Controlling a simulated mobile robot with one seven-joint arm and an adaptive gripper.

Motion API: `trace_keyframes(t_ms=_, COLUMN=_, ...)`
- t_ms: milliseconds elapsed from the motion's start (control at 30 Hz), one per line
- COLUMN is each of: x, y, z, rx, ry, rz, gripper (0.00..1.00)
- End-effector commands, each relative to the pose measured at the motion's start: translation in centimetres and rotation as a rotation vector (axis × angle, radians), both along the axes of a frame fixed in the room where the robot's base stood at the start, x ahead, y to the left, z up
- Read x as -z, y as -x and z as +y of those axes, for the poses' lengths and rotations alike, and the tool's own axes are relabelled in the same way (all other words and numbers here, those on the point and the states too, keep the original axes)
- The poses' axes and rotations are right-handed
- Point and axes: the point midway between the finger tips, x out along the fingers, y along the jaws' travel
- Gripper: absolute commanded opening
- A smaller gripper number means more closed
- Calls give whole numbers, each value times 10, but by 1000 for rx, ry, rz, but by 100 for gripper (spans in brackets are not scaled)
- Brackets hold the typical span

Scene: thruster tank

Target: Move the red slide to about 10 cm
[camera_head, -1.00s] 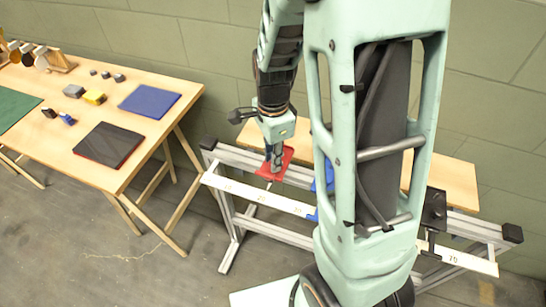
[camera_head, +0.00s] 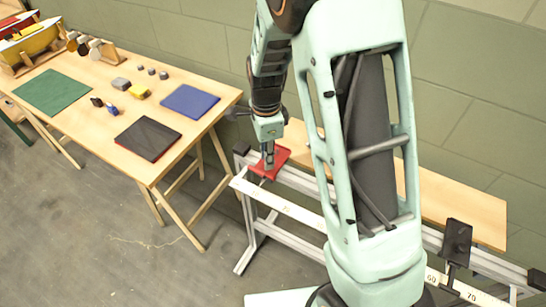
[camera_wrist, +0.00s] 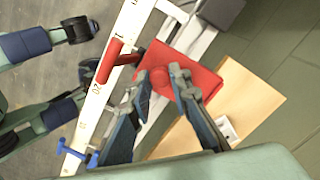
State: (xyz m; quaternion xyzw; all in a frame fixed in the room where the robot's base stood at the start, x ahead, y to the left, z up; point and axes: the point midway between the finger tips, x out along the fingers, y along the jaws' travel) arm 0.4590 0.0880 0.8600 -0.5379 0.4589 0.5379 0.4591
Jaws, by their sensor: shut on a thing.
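The red slide (camera_head: 282,155) sits on the aluminium rail near its left end. It also shows in the wrist view (camera_wrist: 200,80), as a flat red plate with a round knob. Its red pointer (camera_wrist: 108,62) reaches over the white scale (camera_wrist: 128,25). The pointer lies a little past a mark that looks like 20, on the side away from the blue slide. My gripper (camera_wrist: 160,80) is shut on the red slide's knob, one finger on each side; it points down at the slide in the head view (camera_head: 268,165). Exact scale reading is too small to tell.
A blue slide (camera_wrist: 80,155) shows at the scale's lower end in the wrist view. A black slide (camera_head: 457,242) stands far right on the rail. A wooden board (camera_head: 465,205) lies behind the rail. A table (camera_head: 190,142) with coloured mats and small blocks stands left.

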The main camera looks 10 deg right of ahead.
Motion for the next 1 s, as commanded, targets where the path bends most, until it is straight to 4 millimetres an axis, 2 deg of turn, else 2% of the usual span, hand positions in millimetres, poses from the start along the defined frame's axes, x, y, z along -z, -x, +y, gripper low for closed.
trace_keyframes(t_ms=100, x=0, y=0, z=-1, rx=1, ry=1, rz=0, gripper=0)
trace_keyframes(t_ms=133, x=0, y=0, z=-1, rx=1, ry=1, rz=0, gripper=21)
trace_keyframes(t_ms=267, x=0, y=0, z=-1, rx=1, ry=1, rz=0, gripper=36)
trace_keyframes(t_ms=533, x=-1, y=0, z=-1, rx=1, ry=0, rz=0, gripper=36)
trace_keyframes(t_ms=667, x=-10, y=0, z=-1, rx=0, ry=0, rz=-3, gripper=36)
trace_keyframes(t_ms=767, x=-26, y=-1, z=0, rx=0, ry=-2, rz=-5, gripper=36)
trace_keyframes(t_ms=1000, x=-78, y=-1, z=-1, rx=0, ry=-1, rz=-5, gripper=36)
